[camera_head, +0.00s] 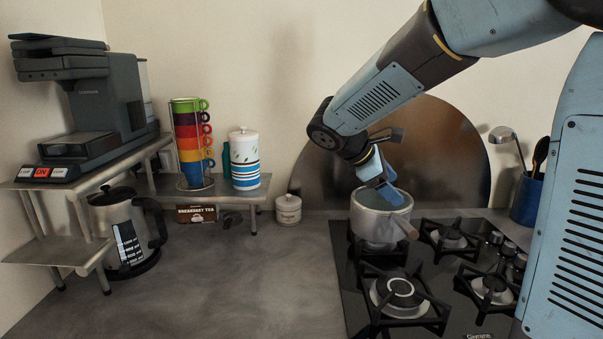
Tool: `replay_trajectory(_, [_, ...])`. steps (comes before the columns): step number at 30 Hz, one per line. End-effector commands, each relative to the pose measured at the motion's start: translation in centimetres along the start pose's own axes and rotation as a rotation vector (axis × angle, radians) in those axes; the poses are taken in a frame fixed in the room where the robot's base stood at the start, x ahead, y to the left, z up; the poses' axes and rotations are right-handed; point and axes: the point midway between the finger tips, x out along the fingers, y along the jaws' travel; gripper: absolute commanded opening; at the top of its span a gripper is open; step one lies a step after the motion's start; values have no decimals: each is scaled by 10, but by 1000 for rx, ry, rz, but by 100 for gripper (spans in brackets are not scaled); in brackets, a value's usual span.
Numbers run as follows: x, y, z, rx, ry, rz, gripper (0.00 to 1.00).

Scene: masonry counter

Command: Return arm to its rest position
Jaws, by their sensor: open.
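My arm reaches in from the upper right and bends down over the stove. My gripper (386,190) points downward at the mouth of a grey metal pot (375,225). Its jaws are open. The fingertips overlap the pot's rim in this view, and I cannot tell whether they touch it. The pot stands upright on the back left burner, with its handle toward the front right. The inside of the pot is mostly hidden.
The black gas hob (356,305) has several burners. A round metal panel (450,150) leans behind it. A blue utensil holder (526,198) stands right. A kettle (125,230), coffee machine (100,110), stacked cups (192,140) and canisters are left. The middle counter (240,285) is clear.

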Motion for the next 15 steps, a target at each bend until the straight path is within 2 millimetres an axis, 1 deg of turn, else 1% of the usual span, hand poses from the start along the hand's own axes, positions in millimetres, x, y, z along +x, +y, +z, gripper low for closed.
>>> replay_trajectory(1, [1, -8, 10, 51, 30, -17, 72])
replay_trajectory(6, [5, -36, 33, 225, 132, -82, 72])
replay_trajectory(15, [4, -86, 62, 542, 300, -191, 72])
